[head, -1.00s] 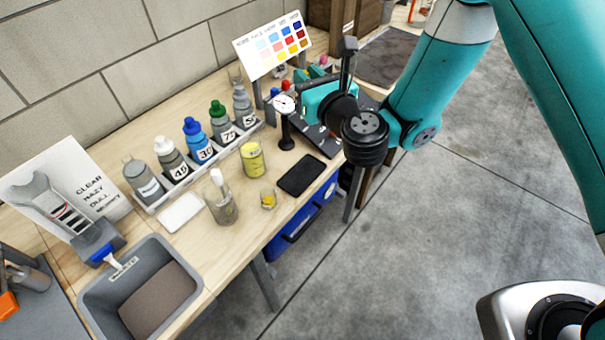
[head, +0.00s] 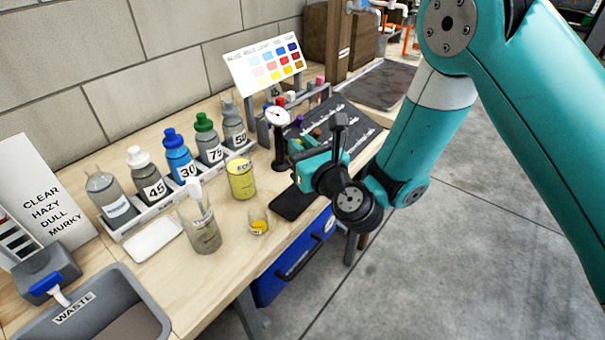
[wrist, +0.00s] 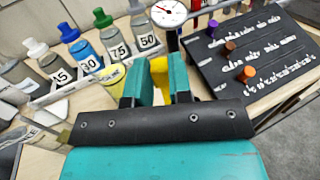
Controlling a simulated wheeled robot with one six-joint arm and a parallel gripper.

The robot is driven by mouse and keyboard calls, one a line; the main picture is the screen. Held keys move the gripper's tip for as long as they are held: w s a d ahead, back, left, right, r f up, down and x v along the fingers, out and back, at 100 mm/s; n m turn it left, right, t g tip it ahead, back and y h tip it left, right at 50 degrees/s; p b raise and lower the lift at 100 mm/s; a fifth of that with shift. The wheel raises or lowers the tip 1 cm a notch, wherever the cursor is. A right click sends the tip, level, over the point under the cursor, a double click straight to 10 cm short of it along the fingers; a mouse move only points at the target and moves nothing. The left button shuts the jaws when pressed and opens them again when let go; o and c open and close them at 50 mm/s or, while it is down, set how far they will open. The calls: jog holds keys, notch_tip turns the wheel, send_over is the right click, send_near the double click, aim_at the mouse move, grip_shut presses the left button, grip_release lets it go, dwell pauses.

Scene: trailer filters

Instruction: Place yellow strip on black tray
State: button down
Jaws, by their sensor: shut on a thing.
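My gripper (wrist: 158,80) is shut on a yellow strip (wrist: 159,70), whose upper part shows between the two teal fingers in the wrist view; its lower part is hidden. In the head view my gripper (head: 308,172) is over the back right of the small black tray (head: 290,205), and the strip is not clearly visible there. The tray lies flat near the table's front edge, partly covered by my gripper. I cannot tell the height between them.
A yellow can (head: 241,181) and a small cup (head: 258,222) stand left of the tray. A dial gauge (head: 277,125) stands just behind it. A dark marked board (head: 345,122) with coloured pegs is behind right. A bottle rack (head: 145,221) runs along the back.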

jog(key=shift+f+b, duration=1.2)
jog(key=shift+f, duration=0.8)
jog(key=shift+f, duration=0.2)
jog(key=c, duration=1)
grip_release()
jog(key=shift+c, duration=0.2)
jog(key=shift+r, duration=0.1)
